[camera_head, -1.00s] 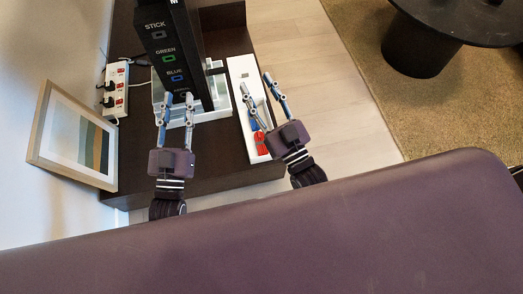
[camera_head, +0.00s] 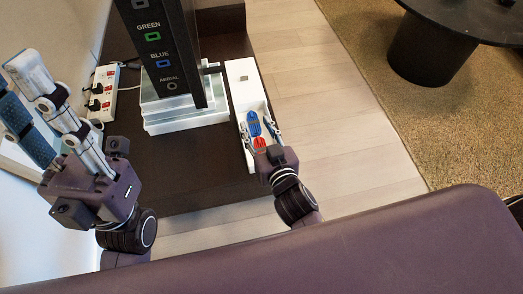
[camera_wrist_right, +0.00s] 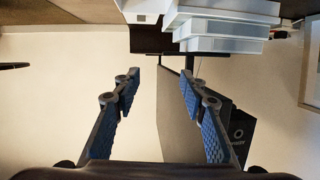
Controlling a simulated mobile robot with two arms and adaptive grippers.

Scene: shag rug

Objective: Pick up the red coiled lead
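The red coiled lead (camera_head: 259,144) lies in the near part of a long white tray (camera_head: 247,99), just below a blue coiled lead (camera_head: 254,124). My right gripper (camera_head: 260,134) is over the near end of the tray with its fingers apart, one on each side of the red lead in the head view. The right wrist view shows the same gripper (camera_wrist_right: 157,82) open with nothing between its fingers; the red lead is not seen there. My left gripper (camera_head: 17,80) is raised at the far left, its fingers apart and empty.
A tall black panel (camera_head: 164,45) labelled GREEN, BLUE and AERIAL stands on a white base (camera_head: 183,124), left of the tray. A power strip (camera_head: 102,95) lies further left. The dark tabletop (camera_head: 190,180) is bare in front.

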